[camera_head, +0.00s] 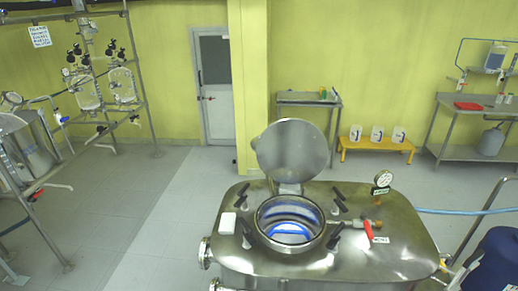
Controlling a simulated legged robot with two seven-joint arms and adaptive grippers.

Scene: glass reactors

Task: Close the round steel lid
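The round steel lid (291,150) stands raised, nearly upright, on its hinge (289,187) at the back of the round opening. The opening's steel rim (262,232) is uncovered, and blue and white shapes show inside it. The opening is in the top of a steel vessel (350,266) in the lower middle of the view. Neither of my grippers is in view.
Black-handled clamps (335,236) stand around the opening. A pressure gauge (383,179) and a red-handled valve (368,230) are on the right of the vessel top. A white box (227,223) lies at left. A blue container (497,262) stands at lower right. Floor at left is clear.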

